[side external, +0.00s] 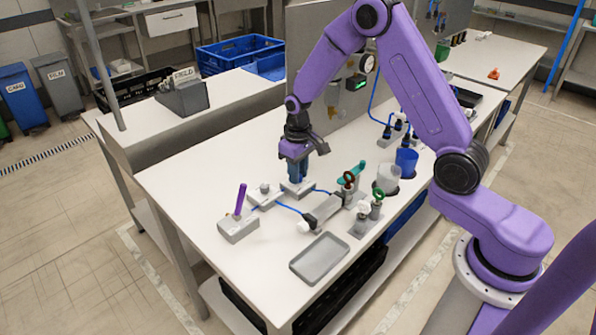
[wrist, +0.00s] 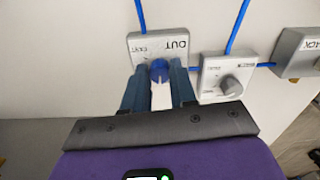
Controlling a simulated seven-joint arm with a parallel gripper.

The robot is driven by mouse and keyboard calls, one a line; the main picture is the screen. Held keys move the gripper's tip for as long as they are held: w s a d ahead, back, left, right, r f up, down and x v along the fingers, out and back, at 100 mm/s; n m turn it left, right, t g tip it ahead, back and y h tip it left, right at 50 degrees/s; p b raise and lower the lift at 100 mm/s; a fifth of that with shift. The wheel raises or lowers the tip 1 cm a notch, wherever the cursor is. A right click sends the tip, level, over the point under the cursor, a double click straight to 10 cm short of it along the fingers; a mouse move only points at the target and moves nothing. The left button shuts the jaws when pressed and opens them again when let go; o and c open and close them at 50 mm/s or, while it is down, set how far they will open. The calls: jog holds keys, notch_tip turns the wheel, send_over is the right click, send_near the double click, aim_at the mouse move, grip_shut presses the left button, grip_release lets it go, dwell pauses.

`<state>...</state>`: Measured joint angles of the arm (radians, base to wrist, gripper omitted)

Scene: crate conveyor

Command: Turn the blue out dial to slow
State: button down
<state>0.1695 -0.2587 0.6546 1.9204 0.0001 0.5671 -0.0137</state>
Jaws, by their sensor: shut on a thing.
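The blue out dial (wrist: 159,70) sits on a light grey box (wrist: 141,48) with OUT-like lettering in the wrist view. My gripper (wrist: 160,88) has its two dark blue fingers on either side of the dial, shut on it. A white pointer or strip shows between the fingers. The smaller lettering on the box is too small to read surely, and the fingers hide part of its front. In the side external view my gripper (side external: 298,178) points straight down onto the grey box (side external: 298,189); the dial is hidden there.
A box with a grey knob (wrist: 229,86) stands close to the right in the wrist view, joined by blue cable. In the side external view, a box with a purple lever (side external: 239,226), a grey tray (side external: 318,259), valves and a blue cup (side external: 406,160) stand nearby.

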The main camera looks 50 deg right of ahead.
jog(key=shift+n, duration=0.4)
jog(key=c, duration=0.9)
grip_release()
jog(key=shift+r, duration=0.1)
notch_tip(320, 180, up, 17)
jog(key=shift+r, duration=0.2)
